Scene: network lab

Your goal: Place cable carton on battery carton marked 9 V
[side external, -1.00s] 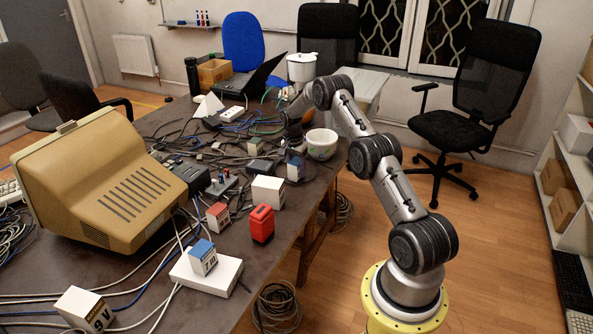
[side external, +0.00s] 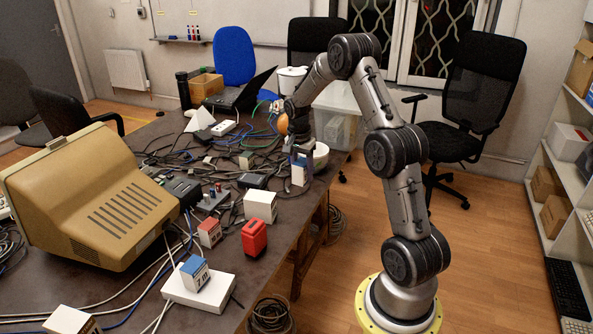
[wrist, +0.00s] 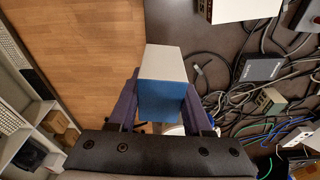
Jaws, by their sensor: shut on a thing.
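My gripper (side external: 301,152) is shut on a small white-and-blue carton (side external: 298,174) at the table's right edge, in front of the white bowl. In the wrist view the gripper (wrist: 163,103) has a finger on each side of this carton (wrist: 164,62), with a pale face and a blue face showing. I cannot read any marking on it or tell whether it touches the table. Another blue-topped carton (side external: 195,274), marked 7 m, sits on a flat white box. A white carton (side external: 68,320) at the bottom left is cut off by the frame; its 9 V marking showed earlier.
The flat white box (side external: 212,295), a red device (side external: 254,238), a white box (side external: 260,206) and a small red-and-white carton (side external: 209,233) stand between. The beige monitor (side external: 90,195) is at left. Cables cover much of the table. The white bowl (side external: 320,157) is behind my gripper.

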